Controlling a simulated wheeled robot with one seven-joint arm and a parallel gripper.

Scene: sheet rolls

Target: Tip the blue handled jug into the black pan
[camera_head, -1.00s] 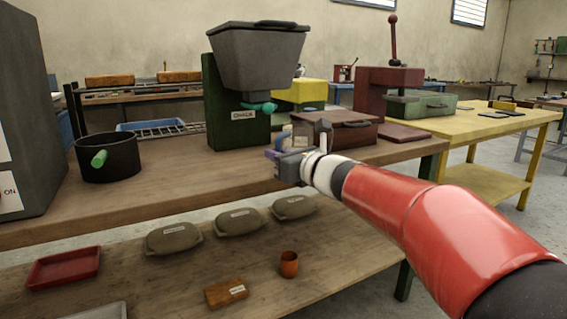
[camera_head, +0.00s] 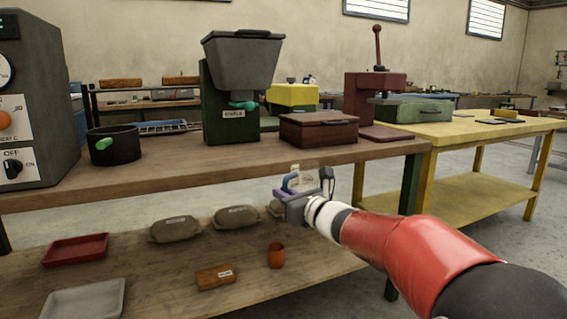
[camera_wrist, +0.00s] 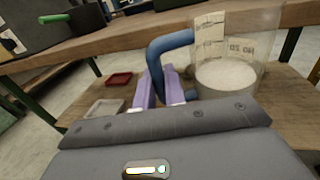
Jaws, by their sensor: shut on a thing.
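The jug (camera_wrist: 232,70) is clear, with a blue handle (camera_wrist: 168,46), paper labels and white contents inside. My gripper (camera_wrist: 160,88) is shut on the blue handle, its purple fingers on either side. The jug stands about upright in the wrist view. In the head view the jug (camera_head: 306,180) is small and partly hidden by my gripper (camera_head: 292,198), in front of the bench's front edge. The black pan (camera_head: 116,151), round with a green handle facing forward, sits on the bench top at the left, well apart from the jug.
On the wooden bench (camera_head: 190,172), a grey machine (camera_head: 35,110) stands left of the pan, a hopper (camera_head: 240,65) on a green stand right of it, then a brown box (camera_head: 318,132).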

